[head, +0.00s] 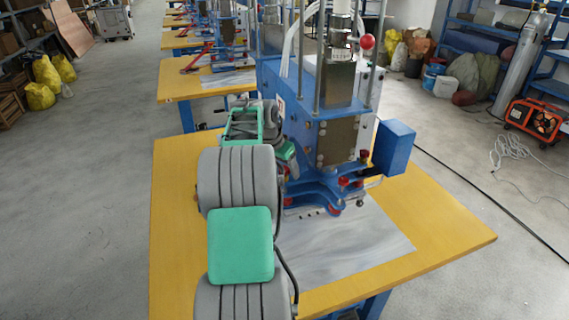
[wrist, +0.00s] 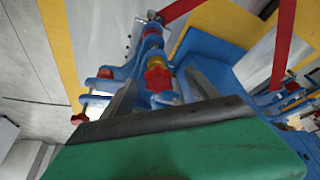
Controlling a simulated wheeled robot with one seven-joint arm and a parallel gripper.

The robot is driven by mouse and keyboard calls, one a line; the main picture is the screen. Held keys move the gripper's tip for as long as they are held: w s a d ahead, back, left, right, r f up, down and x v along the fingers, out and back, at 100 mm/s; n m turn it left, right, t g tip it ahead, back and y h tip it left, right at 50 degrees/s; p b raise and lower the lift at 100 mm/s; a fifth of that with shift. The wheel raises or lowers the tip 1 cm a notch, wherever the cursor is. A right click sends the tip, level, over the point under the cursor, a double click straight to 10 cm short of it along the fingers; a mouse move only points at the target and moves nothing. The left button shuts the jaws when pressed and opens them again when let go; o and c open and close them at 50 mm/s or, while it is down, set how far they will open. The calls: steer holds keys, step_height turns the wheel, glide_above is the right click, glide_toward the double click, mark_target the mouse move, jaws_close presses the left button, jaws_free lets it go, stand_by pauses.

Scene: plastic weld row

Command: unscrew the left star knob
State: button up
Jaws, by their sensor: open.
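A red star knob (wrist: 158,76) faces the wrist camera, on the blue clamp of the welding machine (head: 318,120). My gripper (wrist: 162,90) is open, with one dark finger on each side of this knob in the wrist view. I see no contact, and the remaining depth to the knob is hard to judge. In the head view my arm reaches to the machine's left side and its fingertips are hidden. I cannot tell for sure which red knob in the head view matches this one.
The machine stands on a yellow table (head: 440,235) with a grey sheet (head: 350,250) on it. A blue box (head: 394,147) sticks out at the machine's right. Other red knobs (head: 334,210) sit low on its front.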

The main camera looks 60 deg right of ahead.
steer(key=m+p, duration=0.1)
steer(key=m+g+p, duration=0.1)
steer(key=shift+r+m, duration=0.3)
steer(key=shift+m, duration=0.1)
steer(key=shift+f+m+y+p, duration=0.15)
steer(key=shift+m+y+p, duration=0.2)
steer(key=shift+m, duration=0.15)
steer(key=shift+s+f, duration=0.15)
steer(key=shift+f, duration=0.05)
steer(key=shift+w+a+r, duration=0.25)
steer(key=shift+a, duration=0.05)
